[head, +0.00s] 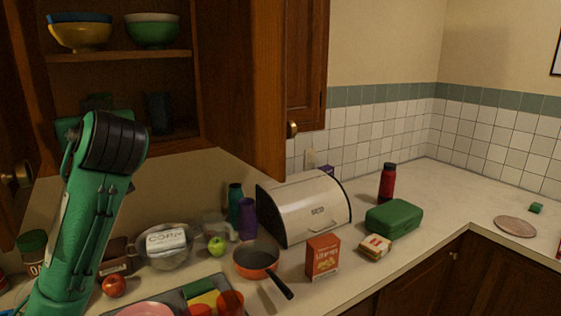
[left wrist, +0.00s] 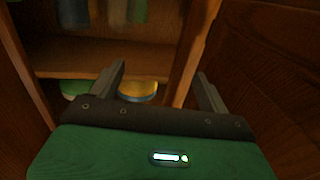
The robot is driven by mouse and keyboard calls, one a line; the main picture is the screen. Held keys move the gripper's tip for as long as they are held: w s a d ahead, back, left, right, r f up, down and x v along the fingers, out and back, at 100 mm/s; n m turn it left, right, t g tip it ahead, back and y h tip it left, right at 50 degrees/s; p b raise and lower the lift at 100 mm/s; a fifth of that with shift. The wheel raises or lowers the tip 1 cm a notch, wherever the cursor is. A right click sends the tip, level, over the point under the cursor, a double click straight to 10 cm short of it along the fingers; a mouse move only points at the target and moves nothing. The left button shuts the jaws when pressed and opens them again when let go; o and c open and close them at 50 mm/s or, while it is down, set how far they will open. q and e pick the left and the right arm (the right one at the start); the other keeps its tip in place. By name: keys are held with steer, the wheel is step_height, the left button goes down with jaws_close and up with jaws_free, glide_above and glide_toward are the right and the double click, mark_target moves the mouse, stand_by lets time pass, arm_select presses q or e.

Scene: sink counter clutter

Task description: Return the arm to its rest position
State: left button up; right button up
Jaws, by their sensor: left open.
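My left arm (head: 84,215) rises from the lower left in the head view and bends at a black joint in front of the open cabinet. Its gripper is mostly hidden behind the arm there. In the left wrist view my left gripper (left wrist: 160,72) is open, with nothing between its two fingers. It faces the cabinet shelf (left wrist: 100,58). A yellow bowl (left wrist: 137,90) and a green bowl (left wrist: 75,88) show beyond the fingers, apart from them. My right gripper is in neither view.
The open cabinet door (head: 245,80) stands right of the arm. Yellow (head: 80,37) and green (head: 152,35) bowls sit on the upper shelf. Below, the counter holds a bread box (head: 300,210), an orange pan (head: 255,262) and a green box (head: 393,219). The right counter is mostly clear.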

arm_select(q)
steer(key=s+d+f+m+g+h, duration=0.1)
steer(key=d+f+m+h, duration=0.15)
steer(key=f, duration=0.95)
steer(key=s+d+f+m+g+h, duration=0.1)
steer(key=s+d+f+m+h, duration=0.15)
steer(key=f, duration=1.05)
steer(key=s+d+f+m+g+h, duration=0.1)
steer(key=f+m+h, duration=0.15)
steer(key=f, duration=0.95)
steer(key=s+d+f+m+g+h, duration=0.2)
steer(key=s+d+f+g, duration=0.1)
steer(key=s+f, duration=1)
steer(key=s+d+f+m+g+h, duration=0.1)
steer(key=s+d+f+g+h, duration=0.25)
steer(key=s+f, duration=1)
step_height(320, 180, down, 27)
steer(key=s+g, duration=0.2)
steer(key=s, duration=0.1)
steer(key=s+a+f, duration=0.2)
steer(key=s+f, duration=0.7)
steer(key=f, duration=0.1)
steer(key=s+a+f, duration=0.2)
steer(key=s+f, duration=0.8)
steer(key=shift+a+f+g+y, duration=0.2)
steer(key=shift+g+y, duration=0.15)
steer(key=shift+y, duration=0.05)
